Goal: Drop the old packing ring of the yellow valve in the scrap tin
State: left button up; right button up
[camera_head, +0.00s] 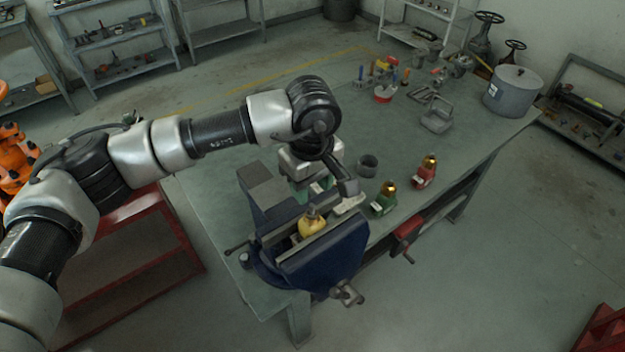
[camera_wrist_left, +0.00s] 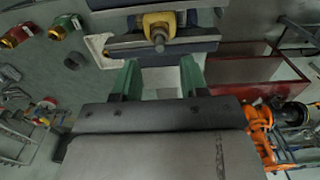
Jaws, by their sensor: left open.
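The yellow valve (camera_head: 311,228) is clamped upright in the jaws of a blue vise (camera_head: 325,262) at the table's near end. It also shows in the left wrist view (camera_wrist_left: 160,24), with its stem towards me. I cannot make out the old packing ring in either view. A small grey open tin (camera_head: 367,166), which may be the scrap tin, stands on the table behind the vise; I cannot see inside it. My left gripper (camera_head: 319,188) is open just behind the valve, apart from it. Its green fingers show in the left wrist view (camera_wrist_left: 160,77) with nothing between them. My right gripper is out of view.
A green valve (camera_head: 383,202) and a red valve (camera_head: 425,174) stand right of the vise. A pale angled piece (camera_head: 349,206) lies by the vise's right end. A grey basket (camera_head: 437,118), tools and a large lidded pot (camera_head: 513,91) are farther back. The table's middle (camera_head: 390,135) is clear.

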aim_at(312, 204)
pick_arm(q)
jog(key=shift+f, duration=0.85)
notch_tip(312, 204, down, 3)
jog(key=b, duration=0.3)
jog(key=shift+f, duration=0.1)
jog(key=shift+f+b, duration=0.5)
jog(key=shift+b, duration=0.25)
jog(key=shift+b, duration=0.55)
jog(key=c, duration=0.7)
